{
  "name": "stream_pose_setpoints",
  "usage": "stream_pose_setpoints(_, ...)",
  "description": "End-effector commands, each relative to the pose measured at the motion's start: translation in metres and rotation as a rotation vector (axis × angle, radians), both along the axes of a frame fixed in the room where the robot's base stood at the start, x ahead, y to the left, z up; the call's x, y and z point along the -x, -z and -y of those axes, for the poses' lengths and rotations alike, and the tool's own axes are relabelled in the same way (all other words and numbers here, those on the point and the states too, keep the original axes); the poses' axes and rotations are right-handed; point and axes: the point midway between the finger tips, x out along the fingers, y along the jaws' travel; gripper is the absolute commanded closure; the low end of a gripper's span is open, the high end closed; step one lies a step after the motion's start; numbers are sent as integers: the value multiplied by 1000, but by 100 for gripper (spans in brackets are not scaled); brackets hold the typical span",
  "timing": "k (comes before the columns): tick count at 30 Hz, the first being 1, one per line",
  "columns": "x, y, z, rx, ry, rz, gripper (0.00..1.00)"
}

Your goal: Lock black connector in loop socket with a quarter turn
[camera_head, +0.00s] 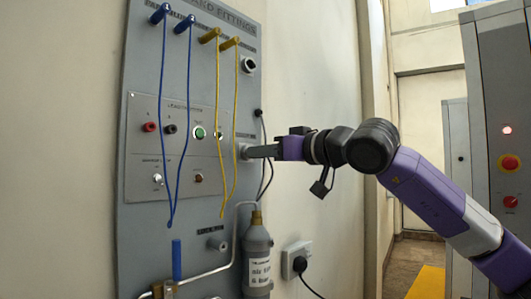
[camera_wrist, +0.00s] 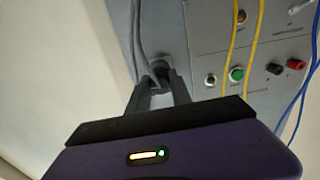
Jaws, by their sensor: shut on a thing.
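My gripper (camera_head: 247,151) reaches in from the right to the right part of the grey wall board. It is shut on the black connector, which is mostly hidden by the fingers in the head view. In the wrist view the two fingers (camera_wrist: 160,88) close on the dark round connector (camera_wrist: 160,66) from both sides, close to the board face. The loop socket is hidden behind the connector and fingers. I cannot tell how deep the connector sits or how it is turned.
Yellow cords (camera_head: 235,105) hang just left of my gripper, blue cords (camera_head: 190,80) farther left. A black cable (camera_head: 269,160) hangs beside the board's right edge. A grey bottle (camera_head: 257,250) stands below. A green button (camera_wrist: 236,73) is near.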

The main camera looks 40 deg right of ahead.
Motion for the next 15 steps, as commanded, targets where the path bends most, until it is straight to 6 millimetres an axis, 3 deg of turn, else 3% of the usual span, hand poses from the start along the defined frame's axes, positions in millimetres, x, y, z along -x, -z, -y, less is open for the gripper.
stream_pose_setpoints(15, -7, 3, 0, -52, 0, -1, 100)
